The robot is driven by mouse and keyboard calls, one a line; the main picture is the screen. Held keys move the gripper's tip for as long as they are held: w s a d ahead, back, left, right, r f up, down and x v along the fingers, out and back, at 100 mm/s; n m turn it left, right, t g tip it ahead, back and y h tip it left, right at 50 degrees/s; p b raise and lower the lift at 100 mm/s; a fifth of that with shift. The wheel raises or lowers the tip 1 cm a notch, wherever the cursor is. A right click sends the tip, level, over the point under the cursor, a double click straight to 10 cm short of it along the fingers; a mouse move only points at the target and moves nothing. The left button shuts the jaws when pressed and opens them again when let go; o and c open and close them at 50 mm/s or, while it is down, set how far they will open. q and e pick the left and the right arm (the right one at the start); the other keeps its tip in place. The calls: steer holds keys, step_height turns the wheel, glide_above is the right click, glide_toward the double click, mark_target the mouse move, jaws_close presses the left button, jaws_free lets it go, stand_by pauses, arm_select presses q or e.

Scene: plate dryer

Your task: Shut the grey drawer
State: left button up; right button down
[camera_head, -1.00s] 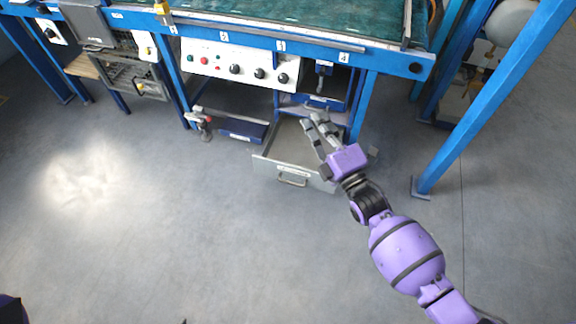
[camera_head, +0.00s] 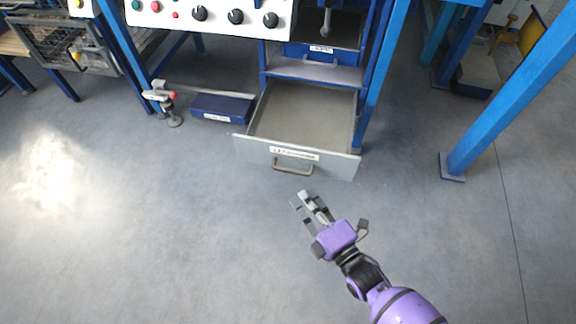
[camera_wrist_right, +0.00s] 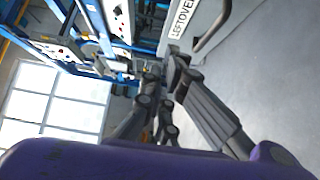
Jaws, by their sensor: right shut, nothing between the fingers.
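The grey drawer (camera_head: 300,156) is pulled out at the bottom of the blue bench and looks empty. Its light grey front carries a label and a bar handle (camera_head: 293,163). My right gripper (camera_head: 304,194) is shut and empty, in front of the drawer and a little below the handle in the head view, apart from it. In the right wrist view the fingers (camera_wrist_right: 172,62) point toward the drawer front (camera_wrist_right: 195,22), and part of the handle (camera_wrist_right: 212,28) shows at the top. My left gripper is in neither view.
A blue post (camera_head: 500,105) stands at the right. The floor in front is clear.

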arm_select(q)
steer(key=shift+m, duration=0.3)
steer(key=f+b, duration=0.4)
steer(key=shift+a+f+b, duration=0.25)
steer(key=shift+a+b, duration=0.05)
steer(key=shift+b, duration=0.05)
arm_select(e)
steer(key=w+d+x, duration=0.1)
steer(key=d+x, duration=0.1)
steer(key=x, duration=1)
steer(key=shift+w, duration=0.5)
steer(key=shift+w+d+f, duration=0.1)
steer(key=shift+d, duration=0.05)
